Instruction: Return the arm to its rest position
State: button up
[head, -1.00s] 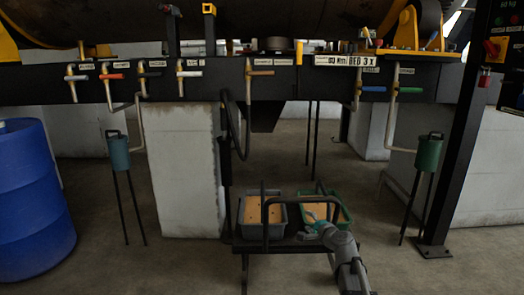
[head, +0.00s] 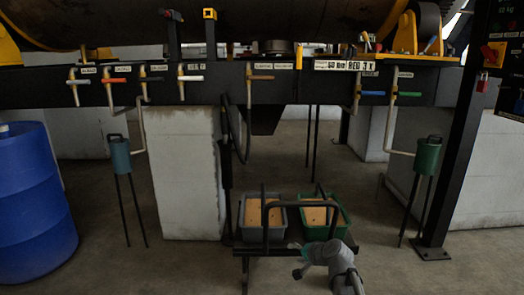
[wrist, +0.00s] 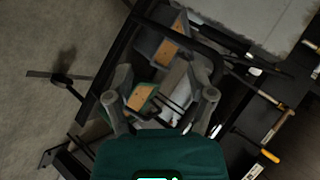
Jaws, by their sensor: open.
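My gripper (wrist: 159,96) is open in the wrist view, its two grey fingers spread apart with nothing seen between their tips. Its body is dark green. In the head view my arm is low at the bottom, right of centre, folded in front of the cart (head: 250,251). The gripper is small and partly hidden there. It is on the near side of the green tray (head: 346,221) and looks clear of it.
A grey tray (head: 241,222) stands beside the green one on the cart, both with tan contents. A black rail frame rises in front. A blue drum (head: 35,205) stands left, a black post (head: 455,150) right. Valves with coloured handles line the beam (head: 220,85).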

jog(key=s+d+f+n+g+h+p, duration=0.1)
jog(key=s+d+n+g+h+p, duration=0.25)
jog(key=s, duration=0.55)
jog(key=s+d+f+n+g+h+p, duration=0.25)
jog(key=s+g, duration=0.25)
jog(key=s, duration=0.5)
notch_tip(320, 180, up, 38)
jog(key=p, duration=3.6)
jog(key=shift+w+a+f+n+h, duration=0.15)
jog(key=shift+w+a+n+h, duration=0.05)
jog(key=shift+a+n+h, duration=0.2)
jog(key=shift+c, duration=1)
